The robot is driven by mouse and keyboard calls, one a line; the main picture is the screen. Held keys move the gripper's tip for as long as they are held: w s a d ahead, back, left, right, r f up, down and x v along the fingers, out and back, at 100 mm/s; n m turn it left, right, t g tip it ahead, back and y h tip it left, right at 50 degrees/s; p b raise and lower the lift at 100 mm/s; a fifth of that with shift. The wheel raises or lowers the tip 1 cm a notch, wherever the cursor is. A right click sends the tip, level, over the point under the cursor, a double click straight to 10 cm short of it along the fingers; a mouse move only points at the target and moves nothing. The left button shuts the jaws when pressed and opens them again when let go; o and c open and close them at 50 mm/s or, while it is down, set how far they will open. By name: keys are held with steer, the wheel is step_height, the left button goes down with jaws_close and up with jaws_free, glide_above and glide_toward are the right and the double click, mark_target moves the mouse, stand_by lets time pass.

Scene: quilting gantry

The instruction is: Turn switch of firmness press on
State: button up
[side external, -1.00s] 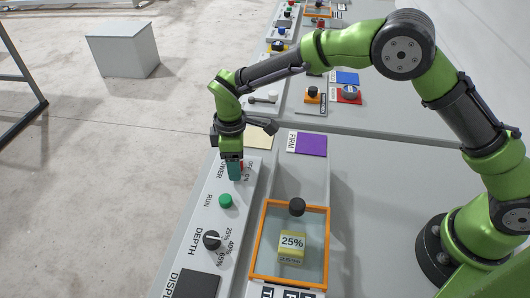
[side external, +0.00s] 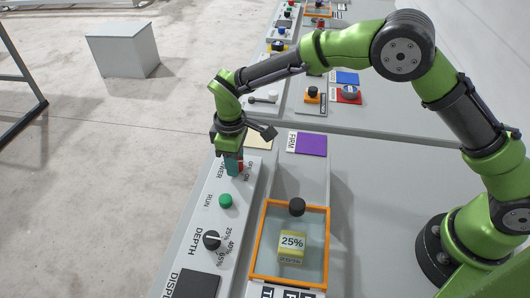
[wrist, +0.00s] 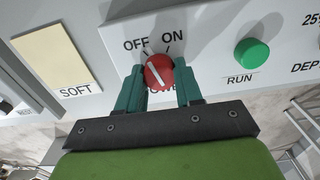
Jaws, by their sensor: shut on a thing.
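The power switch of the press is a red round knob (wrist: 158,72) with a white pointer line, below the labels OFF and ON. The line slants up and left, toward OFF. My gripper (wrist: 159,80) is shut on the knob, with one teal finger on each side. In the side view my gripper (side external: 234,164) points down onto the far end of the white control panel (side external: 233,186). There the knob is mostly hidden by the fingers, with a bit of red showing. The press bed (side external: 308,262), framed in orange, holds a yellow block (side external: 291,247) marked 25%.
A green RUN button (side external: 225,201) and a black DEPTH dial (side external: 211,240) sit on the same panel near my gripper. A purple FIRM pad (side external: 311,144) and a cream SOFT pad (wrist: 57,57) lie beyond. A black knob (side external: 297,206) stands at the bed's far edge.

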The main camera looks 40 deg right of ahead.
steer(key=m, duration=0.4)
steer(key=shift+m, duration=0.3)
steer(key=shift+d+m, duration=0.1)
steer(key=shift+m, duration=2.2)
steer(key=o, duration=1)
steer(key=shift+o, duration=0.2)
step_height(320, 180, up, 17)
